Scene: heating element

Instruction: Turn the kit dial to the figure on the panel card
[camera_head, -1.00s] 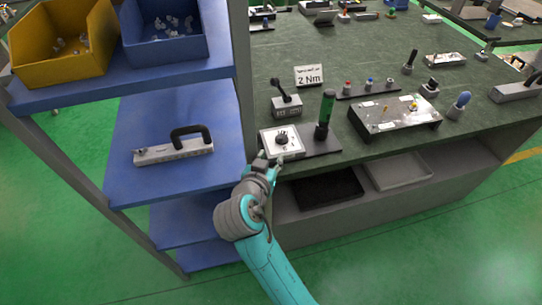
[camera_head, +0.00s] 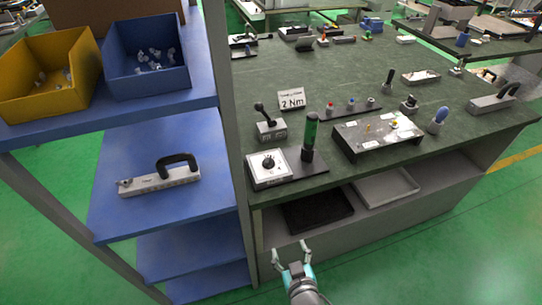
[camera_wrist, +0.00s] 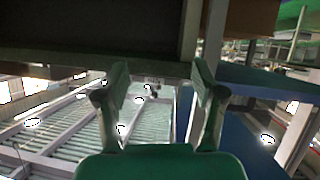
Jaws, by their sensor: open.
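The kit dial (camera_head: 268,163) is a black knob on a white-faced box (camera_head: 270,181) at the front left corner of the green bench. The panel card (camera_head: 291,98) stands behind it and reads "2 Nm". A green-handled tool (camera_head: 310,133) stands upright beside the dial box, on the same dark base. My gripper (camera_head: 292,249) is open and empty, in front of the bench and below its top, well apart from the dial. In the wrist view my gripper's fingers (camera_wrist: 160,90) are spread with nothing between them; the dial does not show there.
A blue shelf unit (camera_head: 130,190) with a black-handled tool (camera_head: 160,177) stands left of the bench. A black-knobbed lever box (camera_head: 270,125) is behind the dial. A metal box (camera_head: 375,138) is to the right. Trays (camera_head: 318,211) lie on the lower shelf.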

